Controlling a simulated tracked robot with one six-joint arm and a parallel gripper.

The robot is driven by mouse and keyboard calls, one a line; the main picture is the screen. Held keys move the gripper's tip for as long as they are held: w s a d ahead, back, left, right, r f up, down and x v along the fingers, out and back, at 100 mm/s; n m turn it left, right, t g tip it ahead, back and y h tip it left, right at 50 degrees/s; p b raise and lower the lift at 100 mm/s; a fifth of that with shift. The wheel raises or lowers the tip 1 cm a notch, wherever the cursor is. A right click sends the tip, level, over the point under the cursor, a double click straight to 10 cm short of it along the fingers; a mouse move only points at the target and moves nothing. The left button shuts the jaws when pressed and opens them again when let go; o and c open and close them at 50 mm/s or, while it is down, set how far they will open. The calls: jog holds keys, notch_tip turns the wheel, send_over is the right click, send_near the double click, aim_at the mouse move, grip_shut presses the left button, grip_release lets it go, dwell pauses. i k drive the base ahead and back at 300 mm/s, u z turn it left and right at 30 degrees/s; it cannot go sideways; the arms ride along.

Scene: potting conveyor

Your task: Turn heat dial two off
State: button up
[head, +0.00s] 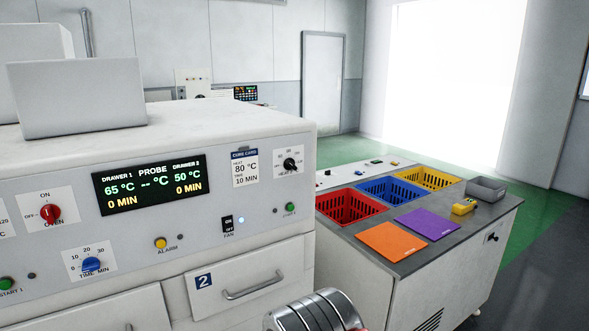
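The black heat dial (290,164) sits on a white plate at the upper right of the cabinet's front panel. Its small label appears to read heat 2; its marks and pointer setting are too small to read surely. The display (150,185) shows drawer 1 at 65 °C, drawer 2 at 50 °C, and 0 min for both. Drawer 2 (218,303) is shut below. A ribbed metal part, probably of my arm, shows at the bottom edge, below and apart from the dial. My gripper's fingers are not in view.
A cure card (245,167) is beside the dial. Below are a fan switch (228,225) and a green start button (290,208). Left are a red oven knob (50,213) and blue time knob (91,265). A bench (435,235) with coloured baskets stands right.

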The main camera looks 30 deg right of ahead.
aim_at(289, 164)
jog(key=z, duration=0.05)
jog(key=i, duration=1)
jog(key=u, duration=0.1)
